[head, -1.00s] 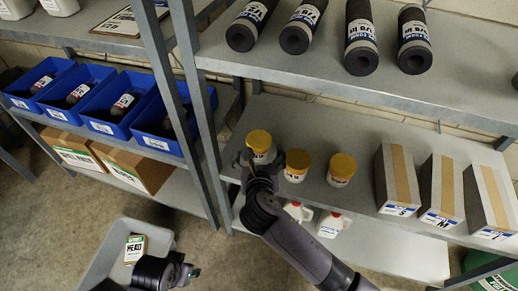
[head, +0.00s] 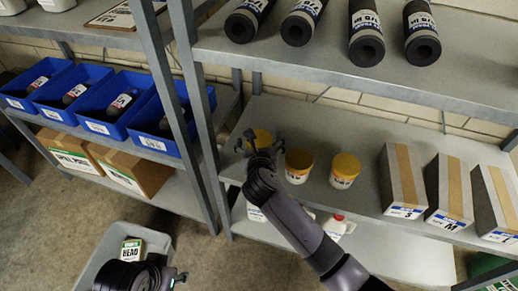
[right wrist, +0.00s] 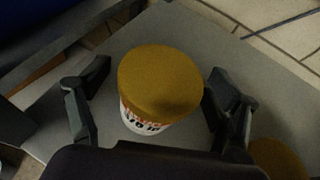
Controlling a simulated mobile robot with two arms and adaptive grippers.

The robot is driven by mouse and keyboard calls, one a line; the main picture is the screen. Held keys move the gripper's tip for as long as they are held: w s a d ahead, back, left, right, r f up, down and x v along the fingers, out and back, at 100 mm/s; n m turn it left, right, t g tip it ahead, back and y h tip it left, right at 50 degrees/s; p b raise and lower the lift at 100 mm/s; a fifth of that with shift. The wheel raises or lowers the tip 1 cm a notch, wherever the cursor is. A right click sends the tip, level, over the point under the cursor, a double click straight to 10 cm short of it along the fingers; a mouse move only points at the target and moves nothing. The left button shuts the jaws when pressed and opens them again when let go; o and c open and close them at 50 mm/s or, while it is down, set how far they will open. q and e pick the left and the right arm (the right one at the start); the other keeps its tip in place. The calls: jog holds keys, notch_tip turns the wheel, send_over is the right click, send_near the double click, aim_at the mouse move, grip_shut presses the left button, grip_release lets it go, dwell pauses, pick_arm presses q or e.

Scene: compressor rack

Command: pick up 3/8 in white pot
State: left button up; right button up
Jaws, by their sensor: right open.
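Three white pots with mustard-yellow lids stand in a row on the middle shelf (head: 355,180). The leftmost pot (head: 261,136) is partly hidden behind my right gripper (head: 264,146). In the right wrist view this pot (right wrist: 160,85) stands upright between the two open fingers, with a gap on each side. Its label is only partly visible, and I cannot read its size surely. The middle pot (head: 298,165) and right pot (head: 344,170) stand to its right. My left gripper (head: 177,277) is low at the bottom left, away from the pots; its jaw state is unclear.
Grey boxes (head: 403,180) stand right of the pots. Black foam tubes (head: 366,35) lie on the shelf above. A rack post (head: 195,110) rises close left of my right gripper. Blue bins (head: 110,110) are further left. A grey tote (head: 97,262) holds a labelled box (head: 131,249).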

jog(key=shift+c, duration=0.5)
jog(key=c, duration=1.3)
